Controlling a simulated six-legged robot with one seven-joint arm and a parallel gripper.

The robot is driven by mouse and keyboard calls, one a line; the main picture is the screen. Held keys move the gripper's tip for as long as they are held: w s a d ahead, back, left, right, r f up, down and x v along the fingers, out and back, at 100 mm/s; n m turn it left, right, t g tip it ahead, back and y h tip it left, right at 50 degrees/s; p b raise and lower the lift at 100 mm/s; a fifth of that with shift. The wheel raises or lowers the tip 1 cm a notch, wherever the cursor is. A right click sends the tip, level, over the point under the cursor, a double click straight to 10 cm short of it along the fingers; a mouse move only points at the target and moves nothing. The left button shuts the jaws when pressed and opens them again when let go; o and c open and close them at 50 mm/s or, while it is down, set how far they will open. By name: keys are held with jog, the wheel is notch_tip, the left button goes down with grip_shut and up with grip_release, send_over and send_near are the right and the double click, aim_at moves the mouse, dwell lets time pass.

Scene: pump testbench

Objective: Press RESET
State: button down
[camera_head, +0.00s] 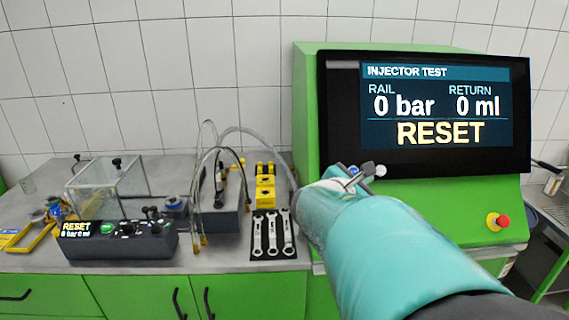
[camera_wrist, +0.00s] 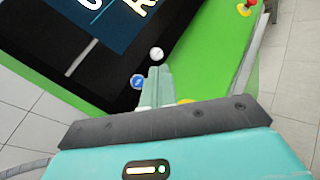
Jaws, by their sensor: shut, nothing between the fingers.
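The green test bench's black screen (camera_head: 424,108) reads INJECTOR TEST, RAIL 0 bar, RETURN 0 ml, and RESET in large yellow letters. Below it, a white round button (camera_head: 381,171) and a blue button (camera_head: 354,170) show. In the wrist view, the white button (camera_wrist: 156,54) is just beyond my fingertips and the blue button (camera_wrist: 138,82) is just left of them. My gripper (camera_wrist: 158,72) is shut and empty, close to the panel; I cannot tell whether it touches. In the head view, my gripper (camera_head: 350,183) partly hides the area below the buttons.
A red emergency knob (camera_head: 502,221) is on the bench's lower right. At left, a dark control box (camera_head: 118,242) has a small display reading RESET, 0 bar, 0 ml.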

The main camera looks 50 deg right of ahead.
jog(key=shift+s+d+r+n, duration=0.1)
jog(key=shift+d+r+n, duration=0.05)
jog(key=shift+d+n, duration=0.15)
jog(key=w+d+f, duration=0.3)
jog(key=w+d, duration=0.2)
jog(key=shift+w+d+f, duration=0.3)
jog(key=shift+f, duration=0.1)
jog(key=shift+w+d, duration=0.1)
jog(key=shift+w, duration=0.05)
dwell(2.1)
jog(key=shift+w+d+f, duration=0.15)
jog(key=shift+f, duration=0.05)
jog(key=shift+w+d+f, duration=0.2)
jog(key=shift+w+d, duration=0.1)
dwell(0.9)
dwell(0.3)
jog(key=shift+s+a+r, duration=0.4)
jog(key=shift+s+a, duration=0.15)
jog(key=shift+a, duration=0.05)
